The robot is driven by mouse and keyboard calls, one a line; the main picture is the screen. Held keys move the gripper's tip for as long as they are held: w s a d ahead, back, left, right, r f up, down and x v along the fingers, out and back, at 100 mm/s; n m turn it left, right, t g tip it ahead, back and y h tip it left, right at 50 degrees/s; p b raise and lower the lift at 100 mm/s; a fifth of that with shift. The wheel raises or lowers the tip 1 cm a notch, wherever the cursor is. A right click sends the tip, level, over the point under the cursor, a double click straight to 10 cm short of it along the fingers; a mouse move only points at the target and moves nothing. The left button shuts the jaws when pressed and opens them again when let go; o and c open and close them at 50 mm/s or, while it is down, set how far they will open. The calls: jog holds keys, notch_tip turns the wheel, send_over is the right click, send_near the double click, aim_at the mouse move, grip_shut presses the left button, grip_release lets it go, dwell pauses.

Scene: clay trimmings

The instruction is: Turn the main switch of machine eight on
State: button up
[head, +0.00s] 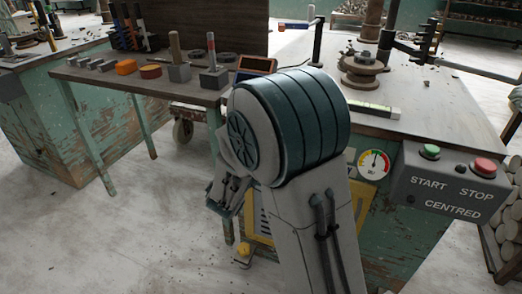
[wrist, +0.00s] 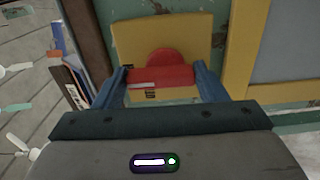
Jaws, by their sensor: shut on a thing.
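In the wrist view, a red rotary switch (wrist: 163,58) with a bar-shaped handle sits on a yellow plate (wrist: 195,27) on worn green metal. My gripper (wrist: 162,77) has its blue fingers on either side of the red handle and is shut on it. The handle lies roughly crosswise in the wrist view, with a pale mark near its left end. Dark marks below are too small to read. In the head view my arm hides the switch and the fingertips. The green machine (head: 385,235) shows behind my arm; its number is not visible.
The control box (head: 440,190) carries a green START button (head: 430,152) and a red STOP button (head: 483,168). A gauge (head: 374,164) is beside it. A side table (head: 110,78) with blocks stands left. In the wrist view, upright binders (wrist: 72,78) stand close left, a yellow-framed panel (wrist: 285,50) right.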

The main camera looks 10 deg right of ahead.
jog(key=shift+a, duration=0.1)
jog(key=o, duration=1)
jog(key=p+v, duration=0.2)
jog(key=v, duration=1.1)
jog(key=shift+s+a, duration=0.25)
jog(key=shift+s, duration=0.1)
